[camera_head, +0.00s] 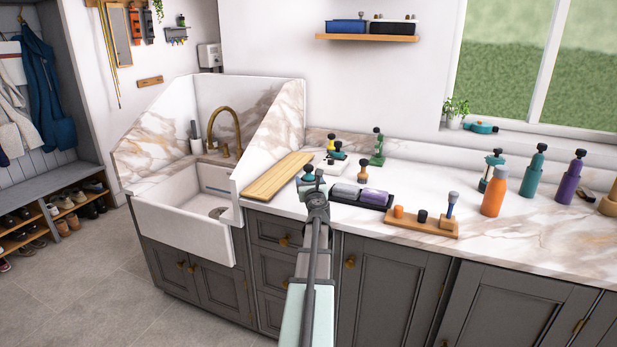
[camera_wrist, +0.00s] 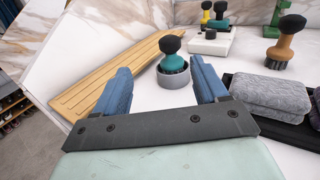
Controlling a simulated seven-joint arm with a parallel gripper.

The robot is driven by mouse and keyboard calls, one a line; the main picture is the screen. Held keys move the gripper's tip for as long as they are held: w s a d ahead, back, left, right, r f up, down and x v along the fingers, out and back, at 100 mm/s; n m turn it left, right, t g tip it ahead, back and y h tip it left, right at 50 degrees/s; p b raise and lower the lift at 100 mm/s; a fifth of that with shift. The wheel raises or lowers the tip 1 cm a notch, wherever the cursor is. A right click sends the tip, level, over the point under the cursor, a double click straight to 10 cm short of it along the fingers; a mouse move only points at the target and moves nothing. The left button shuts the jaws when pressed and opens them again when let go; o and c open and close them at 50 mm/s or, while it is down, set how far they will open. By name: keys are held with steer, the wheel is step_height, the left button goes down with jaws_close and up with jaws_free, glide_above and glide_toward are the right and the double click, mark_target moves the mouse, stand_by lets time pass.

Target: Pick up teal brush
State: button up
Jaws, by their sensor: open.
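In the head view the teal brush (camera_head: 308,175) shows just left of my gripper (camera_head: 317,184). In the wrist view my gripper (camera_wrist: 160,70) is open, with its two blue fingers apart and empty. The brush appears in the gap between the fingers, closer to the right one; I cannot tell how far beyond the tips it is. A second teal-bodied brush (camera_wrist: 220,15) stands farther back, by a white block.
A wooden board (camera_wrist: 120,72) lies left of the cup, beside the sink. A black tray (camera_head: 377,203) with folded grey cloths (camera_wrist: 271,93) is at right, with a tan brush (camera_wrist: 285,45) behind it. Bottles (camera_head: 494,190) stand farther right.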

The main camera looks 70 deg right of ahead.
mark_target(309, 167)
steer(key=shift+s+d+f+m, duration=0.3)
steer(key=shift+s+d, duration=0.1)
steer(key=shift+s, duration=0.15)
steer(key=x, duration=0.8)
steer(key=shift+w+d+r, duration=0.1)
steer(key=shift+d, duration=0.05)
steer(key=shift+x, duration=2.65)
steer(key=shift+s+r, duration=0.1)
steer(key=shift+s, duration=0.1)
steer(key=shift+c, duration=0.4)
steer(key=c, duration=1.1)
steer(key=shift+r, duration=0.15)
